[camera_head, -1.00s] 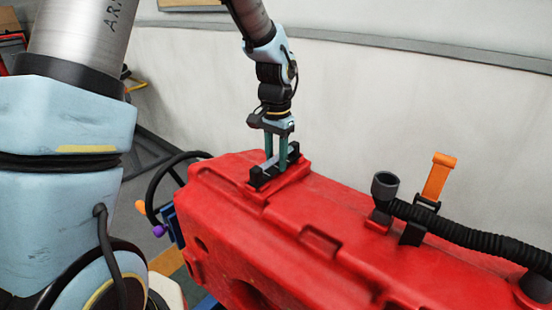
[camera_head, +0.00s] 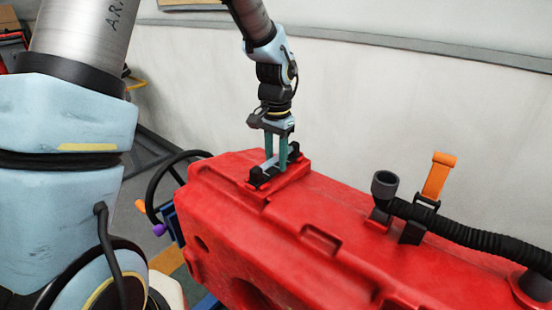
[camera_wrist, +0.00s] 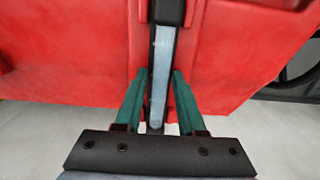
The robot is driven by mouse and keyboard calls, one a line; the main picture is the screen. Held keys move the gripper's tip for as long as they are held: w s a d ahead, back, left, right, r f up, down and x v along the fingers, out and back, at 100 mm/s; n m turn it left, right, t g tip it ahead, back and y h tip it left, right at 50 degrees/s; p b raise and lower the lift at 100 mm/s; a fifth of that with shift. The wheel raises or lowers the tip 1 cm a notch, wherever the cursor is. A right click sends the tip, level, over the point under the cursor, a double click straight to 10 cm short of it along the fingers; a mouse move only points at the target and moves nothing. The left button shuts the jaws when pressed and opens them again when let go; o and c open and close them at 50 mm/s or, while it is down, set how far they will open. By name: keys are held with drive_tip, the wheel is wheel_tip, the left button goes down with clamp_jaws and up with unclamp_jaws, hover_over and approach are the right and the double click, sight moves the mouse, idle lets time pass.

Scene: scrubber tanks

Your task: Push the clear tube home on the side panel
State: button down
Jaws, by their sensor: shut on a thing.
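The clear tube (camera_wrist: 161,75) shows as a pale grey, straight bar lying along a black holder (camera_wrist: 168,12) on the red tank. In the head view the tube (camera_head: 265,165) lies between the black end clips of that holder, on the tank's raised top edge. My gripper (camera_head: 276,163) points down over it, its teal fingers one on each side. In the wrist view my gripper (camera_wrist: 160,80) is shut on the tube. The fingers partly cover the tube in the head view, so I cannot tell how deep it sits in the clips.
The red tank (camera_head: 300,205) fills the middle and right. A black ribbed hose (camera_head: 470,237), a dark grey cup-shaped fitting (camera_head: 384,185) and an orange strap (camera_head: 437,177) stand up to the right. A black steering wheel (camera_head: 155,180) is at left. A pale wall (camera_head: 400,90) stands behind.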

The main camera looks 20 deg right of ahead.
unclamp_jaws()
idle(0.7)
drive_tip(key=shift+r, duration=0.1)
drive_tip(key=shift+r+p, duration=1.8)
drive_tip(key=shift+r, duration=0.4)
drive_tip(key=shift+r+p, duration=1.95)
drive_tip(key=shift+r, duration=0.55)
